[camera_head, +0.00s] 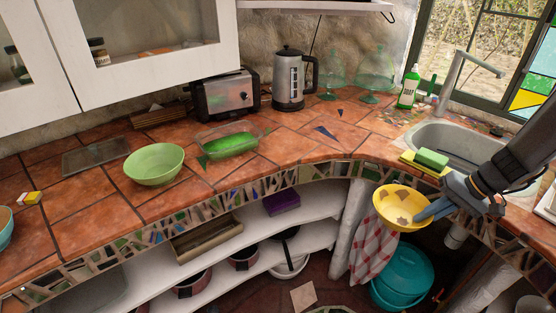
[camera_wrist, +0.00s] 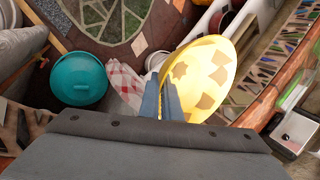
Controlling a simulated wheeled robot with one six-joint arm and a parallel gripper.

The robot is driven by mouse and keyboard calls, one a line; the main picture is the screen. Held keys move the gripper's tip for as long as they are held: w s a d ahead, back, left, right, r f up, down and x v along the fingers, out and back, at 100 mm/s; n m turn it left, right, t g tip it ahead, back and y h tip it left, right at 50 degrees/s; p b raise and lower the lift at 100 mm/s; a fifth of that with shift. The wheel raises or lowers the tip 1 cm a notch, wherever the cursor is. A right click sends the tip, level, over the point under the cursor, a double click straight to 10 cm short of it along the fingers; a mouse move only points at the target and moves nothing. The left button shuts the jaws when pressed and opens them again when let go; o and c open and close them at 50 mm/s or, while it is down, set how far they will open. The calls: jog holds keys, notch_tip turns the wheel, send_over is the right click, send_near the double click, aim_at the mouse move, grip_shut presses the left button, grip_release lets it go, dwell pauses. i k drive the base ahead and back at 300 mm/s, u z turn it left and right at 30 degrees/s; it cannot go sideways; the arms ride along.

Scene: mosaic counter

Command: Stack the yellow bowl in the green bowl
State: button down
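The yellow bowl (camera_head: 400,207) has brown patches inside and is held in the air in front of the counter edge, below the sink. My gripper (camera_head: 428,212) is shut on its right rim. In the wrist view the blue-grey fingers (camera_wrist: 170,100) pinch the left side of the yellow bowl (camera_wrist: 203,75), which is tilted towards the camera. The green bowl (camera_head: 154,164) stands upright and looks empty on the tiled counter at left, well away from my gripper.
A glass dish with green contents (camera_head: 229,143) stands right of the green bowl, with a toaster (camera_head: 226,96) and kettle (camera_head: 289,78) behind. A green sponge (camera_head: 432,158) lies by the sink (camera_head: 465,140). The counter's middle is clear.

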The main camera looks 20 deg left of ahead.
aim_at(157, 168)
jog(key=u, duration=1.55)
